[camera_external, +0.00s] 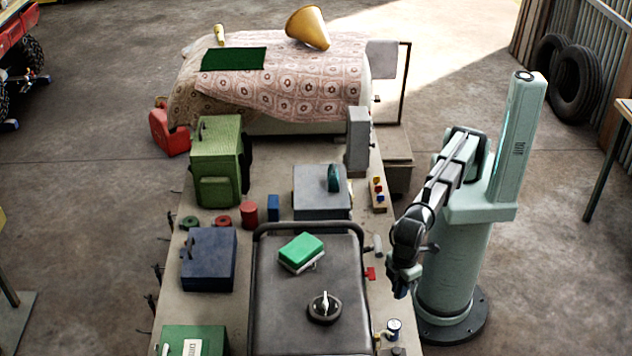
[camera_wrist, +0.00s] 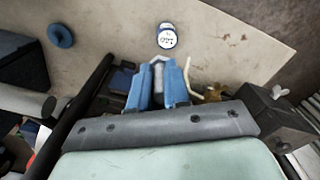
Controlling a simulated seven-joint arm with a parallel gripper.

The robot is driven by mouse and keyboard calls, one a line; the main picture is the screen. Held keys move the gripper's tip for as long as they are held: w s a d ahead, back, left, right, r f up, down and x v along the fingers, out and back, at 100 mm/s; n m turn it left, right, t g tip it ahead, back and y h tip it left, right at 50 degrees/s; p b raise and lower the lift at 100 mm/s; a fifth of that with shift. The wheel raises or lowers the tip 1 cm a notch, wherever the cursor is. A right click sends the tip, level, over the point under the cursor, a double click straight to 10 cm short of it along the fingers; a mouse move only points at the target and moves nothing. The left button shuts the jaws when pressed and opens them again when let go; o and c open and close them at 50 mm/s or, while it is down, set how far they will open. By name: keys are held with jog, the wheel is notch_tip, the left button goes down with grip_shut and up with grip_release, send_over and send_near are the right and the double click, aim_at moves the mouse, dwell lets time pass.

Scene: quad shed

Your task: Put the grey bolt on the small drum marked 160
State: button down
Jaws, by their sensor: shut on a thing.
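My gripper (camera_external: 401,291) hangs over the right edge of the bench, beside the black padded seat. In the wrist view its blue fingers (camera_wrist: 158,88) are shut on a small grey piece, which appears to be the grey bolt (camera_wrist: 158,77). The fingers hide part of it, and I cannot make it out in the external view. The small drum (camera_wrist: 166,40) stands just beyond the fingertips in the wrist view, apart from them. Its pale top carries a mark that looks like 160. In the external view a small white and blue drum (camera_external: 393,327) stands near the front right bench edge.
A red piece (camera_external: 370,273) lies at the bench's right edge. A blue ring (camera_wrist: 60,36) lies left; bare bench surrounds the drum.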

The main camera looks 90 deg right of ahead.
aim_at(394, 324)
jog(key=shift+a+f, duration=0.35)
jog(key=shift+a, duration=0.35)
jog(key=shift+f, duration=4.9)
jog(key=shift+f, duration=0.1)
jog(key=c, duration=1.1)
grip_release()
notch_tip(394, 324, up, 12)
jog(key=shift+a, duration=0.1)
